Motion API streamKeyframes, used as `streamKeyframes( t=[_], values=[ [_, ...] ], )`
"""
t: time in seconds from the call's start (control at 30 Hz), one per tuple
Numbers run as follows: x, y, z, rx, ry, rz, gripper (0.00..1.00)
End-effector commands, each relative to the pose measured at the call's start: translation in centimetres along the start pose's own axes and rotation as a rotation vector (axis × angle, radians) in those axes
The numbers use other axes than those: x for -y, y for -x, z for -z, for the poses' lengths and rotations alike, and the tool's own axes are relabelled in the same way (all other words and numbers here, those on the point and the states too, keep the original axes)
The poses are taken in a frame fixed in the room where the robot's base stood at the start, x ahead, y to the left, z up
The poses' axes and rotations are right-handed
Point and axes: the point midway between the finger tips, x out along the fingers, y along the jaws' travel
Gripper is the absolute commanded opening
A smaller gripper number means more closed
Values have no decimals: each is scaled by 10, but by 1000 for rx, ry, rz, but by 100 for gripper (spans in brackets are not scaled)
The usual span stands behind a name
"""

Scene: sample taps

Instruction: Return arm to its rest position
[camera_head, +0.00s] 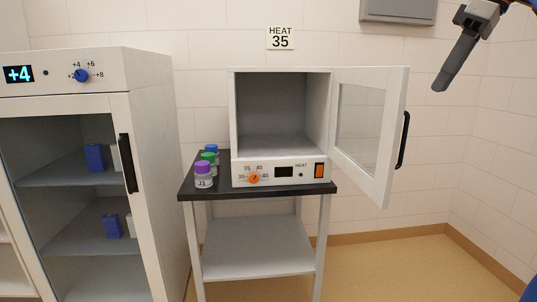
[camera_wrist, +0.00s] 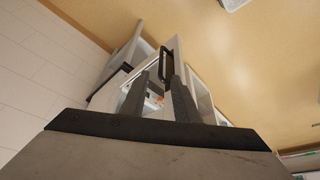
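My gripper (camera_head: 441,86) hangs at the upper right of the head view, pointing down and to the left. It is in free air to the right of the open oven door (camera_head: 368,130). In the wrist view, the two dark fingers of my gripper (camera_wrist: 160,80) stand apart with a gap between them. Nothing is held between them. In the head view the fingers overlap and look like one.
The white heating oven (camera_head: 240,115) stands open and empty on a black-topped stand (camera_head: 312,188). Several capped vials, one a purple-capped vial (camera_head: 204,176), stand left of it. A fridge (camera_head: 155,160) reading +4 is at left. A grey wall box (camera_head: 398,9) hangs near my arm. The right floor is clear.

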Motion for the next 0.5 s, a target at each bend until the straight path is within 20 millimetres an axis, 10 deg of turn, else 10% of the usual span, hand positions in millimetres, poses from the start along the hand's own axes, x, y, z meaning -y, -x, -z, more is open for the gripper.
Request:
streamKeyframes(
  t=[0.5],
  values=[
    [94, -163, -50, 35, -365, -117, 28]
  ],
)
